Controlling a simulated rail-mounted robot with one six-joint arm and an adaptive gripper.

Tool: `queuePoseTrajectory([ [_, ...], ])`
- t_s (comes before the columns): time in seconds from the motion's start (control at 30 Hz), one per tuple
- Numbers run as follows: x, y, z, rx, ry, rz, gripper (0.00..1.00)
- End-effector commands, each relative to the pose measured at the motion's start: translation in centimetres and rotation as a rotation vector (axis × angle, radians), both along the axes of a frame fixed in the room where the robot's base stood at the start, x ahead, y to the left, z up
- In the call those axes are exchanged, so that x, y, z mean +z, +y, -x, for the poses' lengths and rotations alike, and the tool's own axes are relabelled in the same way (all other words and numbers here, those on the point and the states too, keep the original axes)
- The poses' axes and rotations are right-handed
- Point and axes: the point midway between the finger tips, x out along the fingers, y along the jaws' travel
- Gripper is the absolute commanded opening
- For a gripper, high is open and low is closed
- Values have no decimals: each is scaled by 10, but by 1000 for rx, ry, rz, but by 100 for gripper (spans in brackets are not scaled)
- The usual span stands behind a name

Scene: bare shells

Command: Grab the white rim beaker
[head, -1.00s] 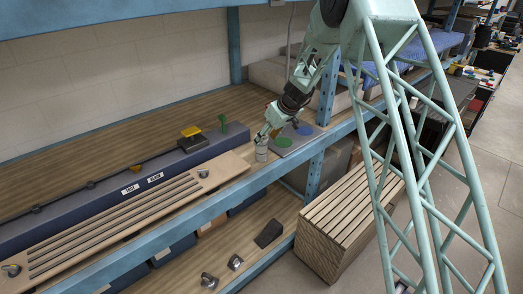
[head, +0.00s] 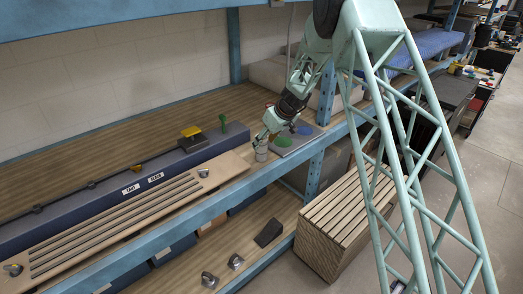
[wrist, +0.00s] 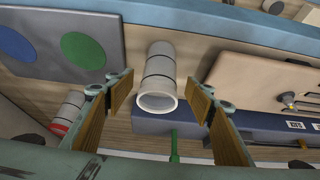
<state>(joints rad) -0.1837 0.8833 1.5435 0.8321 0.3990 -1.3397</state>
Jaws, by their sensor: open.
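The white rim beaker (wrist: 158,72) is a pale grey cylinder with dark bands and a white rim in the middle of the wrist view. It also shows in the head view on the shelf (head: 261,155). My gripper (wrist: 158,95) is open, with one finger on each side of the beaker's rim in the picture. A gap shows on both sides, so the fingers do not appear to touch it. In the head view my gripper (head: 265,136) is at the top of the beaker and partly hides it.
A second beaker with a red rim (wrist: 66,112) is at the left of the wrist view. A grey plate (wrist: 60,62) with green and blue discs lies beside the white rim beaker. A slotted wooden board (head: 130,218) and a blue block with a green post (head: 223,123) are close by.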

Motion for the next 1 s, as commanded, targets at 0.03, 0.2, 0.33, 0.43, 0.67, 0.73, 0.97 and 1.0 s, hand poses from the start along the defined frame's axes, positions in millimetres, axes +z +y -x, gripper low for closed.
queuePoseTrajectory([
  [0.03,-3,1,-1,0,1,0,49],
  [0.2,-15,5,-5,1,2,1,49],
  [0.33,-23,9,-9,1,0,0,49],
  [0.43,-30,11,-12,1,0,1,49],
  [0.67,-37,14,-15,1,-1,1,49],
  [0.73,-37,14,-15,1,-1,1,49],
  [0.97,-38,14,-15,1,0,0,49],
  [1.0,-38,14,-15,1,0,0,49],
])
